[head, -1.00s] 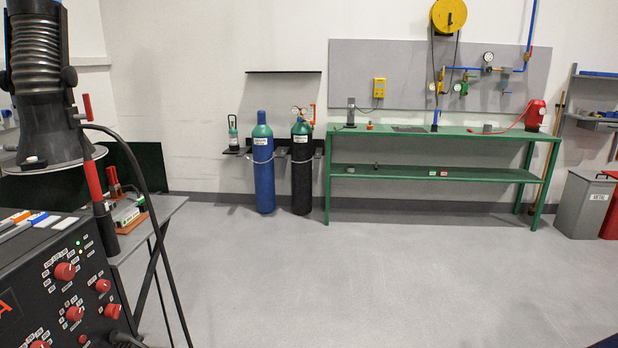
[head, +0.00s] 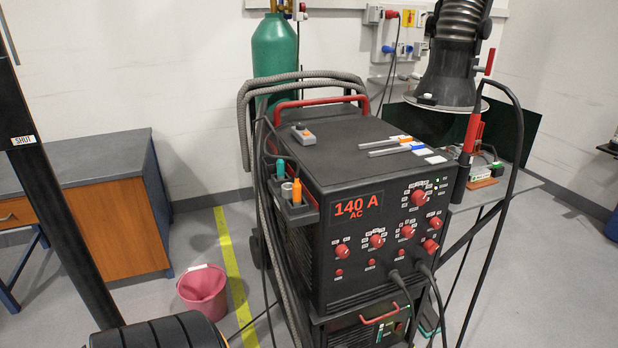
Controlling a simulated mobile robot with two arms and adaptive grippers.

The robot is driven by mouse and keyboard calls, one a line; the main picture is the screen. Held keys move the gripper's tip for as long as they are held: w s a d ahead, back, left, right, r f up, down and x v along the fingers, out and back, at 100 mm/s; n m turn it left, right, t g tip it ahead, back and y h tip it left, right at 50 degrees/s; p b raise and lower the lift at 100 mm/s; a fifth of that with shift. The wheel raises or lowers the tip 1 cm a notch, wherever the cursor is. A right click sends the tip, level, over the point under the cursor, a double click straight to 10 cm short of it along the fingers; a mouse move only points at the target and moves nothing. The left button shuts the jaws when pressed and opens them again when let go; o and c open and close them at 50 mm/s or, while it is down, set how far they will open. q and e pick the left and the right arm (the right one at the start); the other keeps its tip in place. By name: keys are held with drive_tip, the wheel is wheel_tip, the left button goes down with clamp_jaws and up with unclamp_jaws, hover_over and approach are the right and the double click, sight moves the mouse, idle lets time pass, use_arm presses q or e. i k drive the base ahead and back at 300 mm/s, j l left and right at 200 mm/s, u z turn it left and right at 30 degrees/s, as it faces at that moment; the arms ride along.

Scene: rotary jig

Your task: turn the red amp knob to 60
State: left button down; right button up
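The welding machine (head: 335,160) stands in the middle of the head view, a black box with a lit red display (head: 358,207) reading 140 A AC. Several red knobs sit on its front panel. The upper right knob (head: 419,198) has a ring of many small white scale labels around it. Other red knobs show at the left (head: 342,251), the middle (head: 377,241) and the right (head: 407,231). Their labels are too small to read, so I cannot tell which is the amp knob or where it points. Neither of my grippers is in view.
Cables (head: 427,285) hang from the machine's front. A fume extraction hood (head: 448,65) and a small table (head: 500,190) stand to the right. A pink bucket (head: 203,292) and a wooden cabinet (head: 112,215) are at left. A dark post (head: 48,200) crosses the left side.

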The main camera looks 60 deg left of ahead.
sight(418, 197)
drive_tip(key=u, duration=1.55)
